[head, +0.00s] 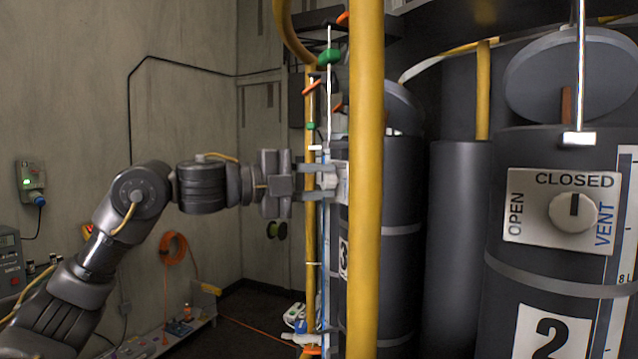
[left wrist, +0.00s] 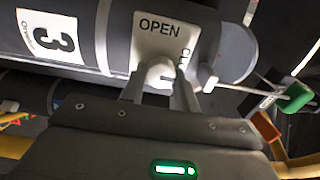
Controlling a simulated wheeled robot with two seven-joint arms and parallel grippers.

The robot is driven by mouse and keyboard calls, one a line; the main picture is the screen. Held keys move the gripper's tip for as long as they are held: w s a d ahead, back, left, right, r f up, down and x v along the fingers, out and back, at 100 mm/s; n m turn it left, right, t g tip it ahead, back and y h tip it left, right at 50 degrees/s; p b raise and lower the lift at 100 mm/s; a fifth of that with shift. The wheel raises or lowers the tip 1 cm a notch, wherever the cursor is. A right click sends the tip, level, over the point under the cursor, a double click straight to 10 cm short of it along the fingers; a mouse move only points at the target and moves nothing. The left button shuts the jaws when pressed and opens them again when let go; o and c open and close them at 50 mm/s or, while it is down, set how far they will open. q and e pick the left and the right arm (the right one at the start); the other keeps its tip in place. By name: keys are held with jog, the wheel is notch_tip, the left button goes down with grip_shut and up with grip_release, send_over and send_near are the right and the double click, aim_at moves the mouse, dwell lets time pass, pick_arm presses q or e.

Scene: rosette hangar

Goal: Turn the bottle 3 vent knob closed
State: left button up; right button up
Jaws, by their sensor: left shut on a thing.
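Bottle 3 (head: 402,270) is a dark grey cylinder, partly hidden behind a yellow post; its "3" label (left wrist: 52,38) shows in the left wrist view. Its white vent plate (left wrist: 150,32) reads OPEN, and the CLOSED lettering is partly covered. The round white vent knob (left wrist: 158,70) sits between the two fingers of my left gripper (head: 312,182), which is shut on it. In the head view the knob (head: 329,181) shows edge-on at the fingertips. The pointer on the knob is hidden, so I cannot tell its setting. My right gripper is not in view.
A yellow post (head: 366,200) stands close to the right of my left gripper. Bottle 2 (head: 470,310) stands at the right, its own vent knob (head: 573,212) pointing up at CLOSED.

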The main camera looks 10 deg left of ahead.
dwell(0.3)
pick_arm(q)
jog(key=o, duration=1)
jog(key=shift+s+a, duration=0.1)
jog(key=shift+s+a+f+b, duration=0.15)
jog(key=shift+a+b, duration=0.1)
jog(key=shift+b, duration=0.1)
jog(key=b+v, duration=0.4)
jog(key=v, duration=0.6)
